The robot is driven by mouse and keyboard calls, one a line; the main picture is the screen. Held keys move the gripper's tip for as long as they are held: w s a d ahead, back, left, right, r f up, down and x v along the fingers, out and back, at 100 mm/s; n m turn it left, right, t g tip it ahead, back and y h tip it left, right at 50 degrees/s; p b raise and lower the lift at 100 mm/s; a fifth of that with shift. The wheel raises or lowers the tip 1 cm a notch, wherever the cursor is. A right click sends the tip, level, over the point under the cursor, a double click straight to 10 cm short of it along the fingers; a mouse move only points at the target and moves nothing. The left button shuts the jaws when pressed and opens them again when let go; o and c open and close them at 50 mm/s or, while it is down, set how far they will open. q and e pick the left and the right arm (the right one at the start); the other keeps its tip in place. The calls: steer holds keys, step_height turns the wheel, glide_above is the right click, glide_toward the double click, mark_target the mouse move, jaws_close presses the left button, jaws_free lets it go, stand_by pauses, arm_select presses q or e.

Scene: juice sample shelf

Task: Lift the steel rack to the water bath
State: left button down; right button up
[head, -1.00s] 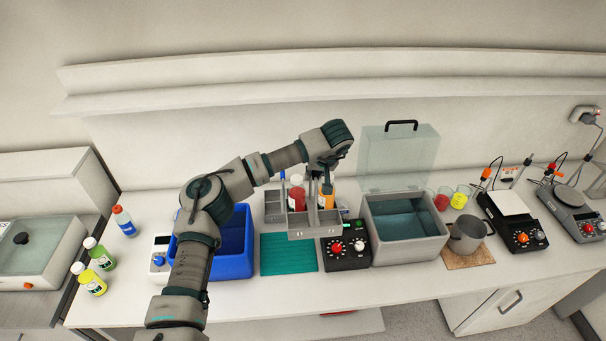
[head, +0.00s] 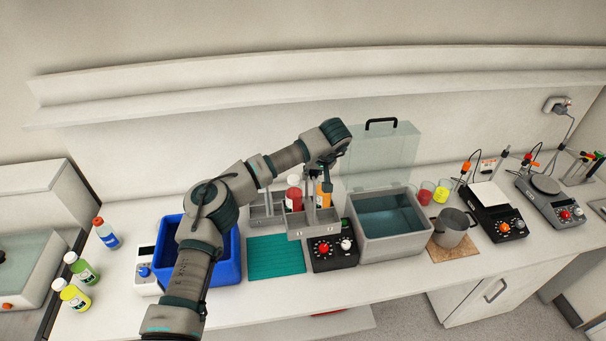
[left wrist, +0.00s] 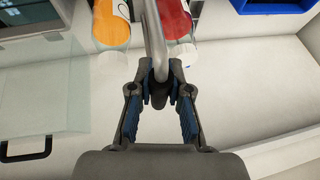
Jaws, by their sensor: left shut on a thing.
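The steel rack (head: 313,221) is a grey metal carrier holding a red bottle (head: 293,199) and an orange bottle (head: 323,195). My left gripper (head: 316,170) is shut on its upright handle. In the left wrist view, the fingers (left wrist: 160,88) close on the handle bar (left wrist: 154,40), with the orange and red bottles beyond. The rack appears held above the bench, near the black control box, left of the water bath. The water bath (head: 398,244) is a grey tank with water inside and its clear lid (head: 382,158) raised behind. My right gripper is out of view.
Another grey rack (head: 262,211) stands behind the teal mat (head: 276,256). The black control box (head: 333,255) sits left of the bath. A blue bin (head: 226,271) stands further left. A steel pot (head: 451,232) and two beakers are right of the bath.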

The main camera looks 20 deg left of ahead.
arm_select(q)
steer(key=w+d, duration=0.5)
steer(key=d, duration=0.2)
steer(key=shift+d, duration=0.35)
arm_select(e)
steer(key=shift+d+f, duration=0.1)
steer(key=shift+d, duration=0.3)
arm_select(q)
steer(key=shift+r, duration=0.15)
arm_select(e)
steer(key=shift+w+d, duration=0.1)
